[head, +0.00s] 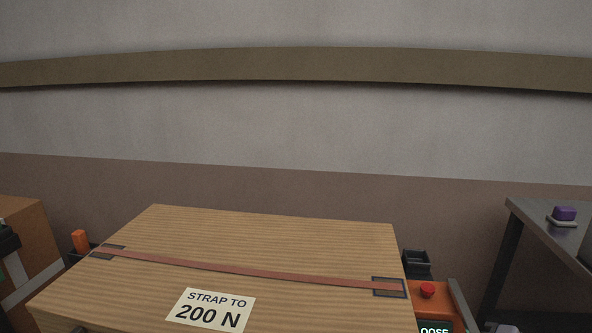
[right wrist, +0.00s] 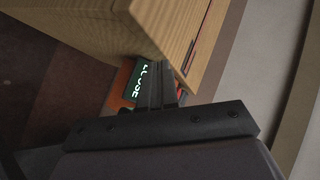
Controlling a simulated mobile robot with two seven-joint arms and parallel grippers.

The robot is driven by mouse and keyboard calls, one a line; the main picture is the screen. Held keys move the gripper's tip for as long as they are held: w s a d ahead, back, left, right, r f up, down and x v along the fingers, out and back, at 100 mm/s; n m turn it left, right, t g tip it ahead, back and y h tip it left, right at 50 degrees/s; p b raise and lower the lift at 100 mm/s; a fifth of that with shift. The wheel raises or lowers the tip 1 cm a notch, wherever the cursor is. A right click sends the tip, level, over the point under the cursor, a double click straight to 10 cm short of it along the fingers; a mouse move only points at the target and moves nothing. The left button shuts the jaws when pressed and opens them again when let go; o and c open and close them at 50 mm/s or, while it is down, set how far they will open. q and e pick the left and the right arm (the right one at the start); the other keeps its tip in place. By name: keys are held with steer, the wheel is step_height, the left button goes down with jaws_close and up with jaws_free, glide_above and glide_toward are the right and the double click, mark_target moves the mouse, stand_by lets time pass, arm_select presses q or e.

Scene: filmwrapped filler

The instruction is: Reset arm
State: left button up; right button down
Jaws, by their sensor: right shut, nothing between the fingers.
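My right gripper (right wrist: 155,72) shows in the right wrist view, its two dark fingers together and nothing between them. Its fingertips are close to the edge of a wooden crate (right wrist: 120,22) and in front of a green display (right wrist: 138,82) with white letters, partly hidden. I cannot tell whether they touch anything. The head view shows neither gripper. There the wooden crate (head: 270,230) has a reddish strap (head: 240,268) across its top and a label (head: 210,311) reading "STRAP TO 200 N".
Right of the crate is an orange unit with a red button (head: 427,290) and a display reading "OOSE" (head: 435,329). A grey table (head: 540,222) at right holds a purple object (head: 564,214). A brown box (head: 35,230) stands at left. A plain wall (head: 300,130) is behind.

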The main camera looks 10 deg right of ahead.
steer(key=s+f+n+g+h, duration=0.1)
steer(key=s+f+n+h, duration=0.1)
steer(key=s+f+n, duration=0.65)
steer(key=s+f+n+h, duration=0.25)
steer(key=f+n, duration=0.35)
steer(key=n, duration=0.6)
steer(key=s+a+f+m+t+y, duration=0.1)
steer(key=s+a+f+m+y, duration=0.1)
steer(key=a+m, duration=0.95)
step_height(320, 180, up, 9)
steer(key=a+n+p, duration=0.2)
steer(key=n+p, duration=0.1)
steer(key=p, duration=0.8)
steer(key=shift+s+a+n+h, duration=0.2)
steer(key=shift+n+h, duration=0.1)
steer(key=shift+h, duration=0.15)
